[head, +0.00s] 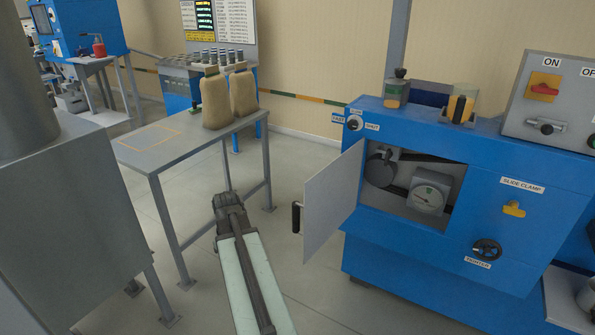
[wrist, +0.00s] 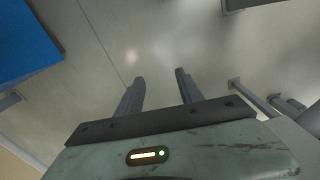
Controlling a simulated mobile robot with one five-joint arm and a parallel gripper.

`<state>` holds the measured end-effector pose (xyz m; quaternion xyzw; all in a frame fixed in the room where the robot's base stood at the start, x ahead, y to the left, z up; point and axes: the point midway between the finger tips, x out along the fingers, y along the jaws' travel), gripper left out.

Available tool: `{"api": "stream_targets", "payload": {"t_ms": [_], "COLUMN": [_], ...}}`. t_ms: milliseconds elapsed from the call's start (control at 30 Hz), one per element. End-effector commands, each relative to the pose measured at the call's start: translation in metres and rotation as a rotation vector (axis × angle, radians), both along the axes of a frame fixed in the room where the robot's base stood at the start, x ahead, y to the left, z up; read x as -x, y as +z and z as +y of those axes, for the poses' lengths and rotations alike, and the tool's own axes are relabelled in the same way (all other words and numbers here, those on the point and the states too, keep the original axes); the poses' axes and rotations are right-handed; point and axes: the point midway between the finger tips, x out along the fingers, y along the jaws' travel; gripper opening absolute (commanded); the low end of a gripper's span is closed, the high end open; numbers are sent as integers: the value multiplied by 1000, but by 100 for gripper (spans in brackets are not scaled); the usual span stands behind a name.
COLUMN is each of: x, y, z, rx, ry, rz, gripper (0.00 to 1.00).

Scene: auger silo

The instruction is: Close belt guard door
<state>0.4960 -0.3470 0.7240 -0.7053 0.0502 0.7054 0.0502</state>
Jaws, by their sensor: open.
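The belt guard door (head: 333,204) is a flat light-grey panel standing wide open, hinged at the left edge of an opening in the blue machine (head: 386,242). A dark handle (head: 296,217) sits on its outer face near the free edge. The opening (head: 412,190) shows a pulley, a dark belt and a round gauge. My gripper (head: 222,199) is left of the door, apart from it, above the floor. In the wrist view my gripper (wrist: 159,76) has its two fingers apart with nothing between them.
A grey table (head: 160,153) with two tan sacks (head: 217,100) stands left of my arm. A grey cabinet (head: 70,230) is at the near left. Slide clamp knob (head: 514,209) and handwheel (head: 487,250) jut from the machine front. Bare floor (head: 320,285) lies below the door.

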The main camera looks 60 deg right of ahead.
Motion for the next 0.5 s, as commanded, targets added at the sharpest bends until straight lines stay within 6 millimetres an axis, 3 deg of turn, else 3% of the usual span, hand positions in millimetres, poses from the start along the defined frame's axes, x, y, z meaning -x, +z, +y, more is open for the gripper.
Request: {"api": "stream_targets", "payload": {"t_ms": [33, 200, 300, 500], "x": [12, 56, 84, 123], "y": [55, 141, 183, 229], "z": [-20, -78, -106, -135], "rx": [0, 0, 0, 0], "ry": [-15, -42, -60, -125], "rz": [0, 0, 0, 0], "gripper": [44, 44, 44, 44]}}
